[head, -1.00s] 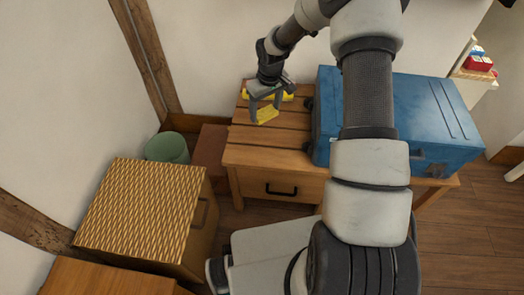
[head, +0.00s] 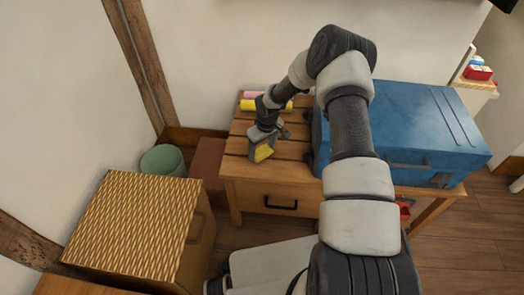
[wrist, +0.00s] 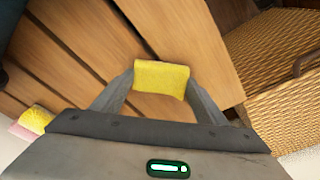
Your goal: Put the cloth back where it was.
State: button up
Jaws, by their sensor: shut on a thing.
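A small yellow cloth (wrist: 162,78) is pinched between the fingertips of my gripper (head: 262,152). It also shows in the head view (head: 264,153), partly covered by the fingers. In the wrist view my gripper (wrist: 160,88) has a finger on each side of the cloth. The cloth is over the front left part of the slatted wooden table (head: 236,146). Whether it touches the slats I cannot tell.
A yellow roll (head: 249,105) and a pink roll (head: 250,95) lie at the table's back. A blue case (head: 420,125) fills its right side. A wicker-topped box (head: 135,215) and green bin (head: 163,160) stand to the left. Bare slats lie around my gripper.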

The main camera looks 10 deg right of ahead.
jog(key=shift+f, duration=0.1)
jog(key=shift+f, duration=0.15)
jog(key=o, duration=0.9)
